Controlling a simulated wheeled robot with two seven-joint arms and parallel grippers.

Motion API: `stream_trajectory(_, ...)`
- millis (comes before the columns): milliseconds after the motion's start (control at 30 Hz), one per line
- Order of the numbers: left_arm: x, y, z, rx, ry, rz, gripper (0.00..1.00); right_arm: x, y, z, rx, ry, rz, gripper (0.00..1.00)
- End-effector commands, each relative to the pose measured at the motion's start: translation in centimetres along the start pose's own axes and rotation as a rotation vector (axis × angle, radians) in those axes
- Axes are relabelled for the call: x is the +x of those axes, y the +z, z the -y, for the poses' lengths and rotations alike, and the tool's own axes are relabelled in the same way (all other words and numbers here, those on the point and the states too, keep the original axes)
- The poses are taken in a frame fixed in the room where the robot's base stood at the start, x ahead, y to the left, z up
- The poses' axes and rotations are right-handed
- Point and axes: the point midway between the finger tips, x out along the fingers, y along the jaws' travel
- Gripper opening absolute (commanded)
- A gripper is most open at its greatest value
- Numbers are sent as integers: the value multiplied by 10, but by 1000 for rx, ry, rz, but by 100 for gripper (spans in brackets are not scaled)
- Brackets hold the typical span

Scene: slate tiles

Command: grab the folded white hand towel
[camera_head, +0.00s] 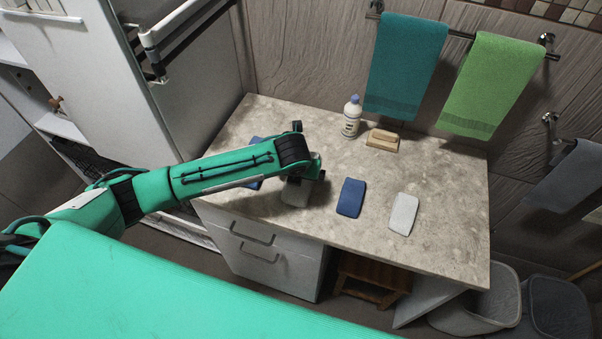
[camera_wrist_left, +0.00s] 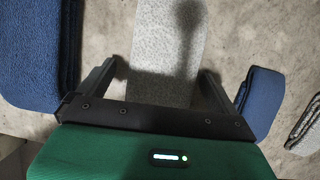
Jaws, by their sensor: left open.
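A folded white hand towel (camera_head: 296,192) lies on the stone-look counter (camera_head: 440,185), partly hidden under my left gripper (camera_head: 304,178). In the left wrist view this pale, textured towel (camera_wrist_left: 168,40) runs up between the open fingers of my left gripper (camera_wrist_left: 160,78), one finger on each side. I cannot tell whether they touch it. A second whitish folded towel (camera_head: 403,213) lies farther right, and its edge shows in the left wrist view (camera_wrist_left: 308,128). My right gripper is not in view.
A folded blue towel (camera_head: 350,197) lies between the two pale ones; another blue towel (camera_head: 256,182) is mostly hidden behind my left arm. A white bottle (camera_head: 351,117) and a tan block (camera_head: 383,140) stand at the back. Teal (camera_head: 405,65) and green (camera_head: 490,85) towels hang above.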

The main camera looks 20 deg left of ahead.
Motion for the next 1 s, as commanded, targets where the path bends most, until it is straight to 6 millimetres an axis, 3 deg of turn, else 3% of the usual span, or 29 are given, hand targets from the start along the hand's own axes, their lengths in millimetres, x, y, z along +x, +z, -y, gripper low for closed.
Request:
stream_trajectory(100, 0, 0, 0, 0, 0, 0, 94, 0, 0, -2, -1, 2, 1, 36)
stream_trajectory(333, 0, 0, 0, 0, 0, 0, 49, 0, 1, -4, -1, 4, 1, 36)
stream_trajectory(367, 0, 0, 0, 0, 0, 0, 47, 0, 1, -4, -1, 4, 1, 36)
stream_trajectory(767, -7, 4, 0, -1, 0, 2, 47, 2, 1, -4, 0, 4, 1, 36)
stream_trajectory(1000, -43, 20, 0, -1, -2, 6, 47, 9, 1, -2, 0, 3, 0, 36)
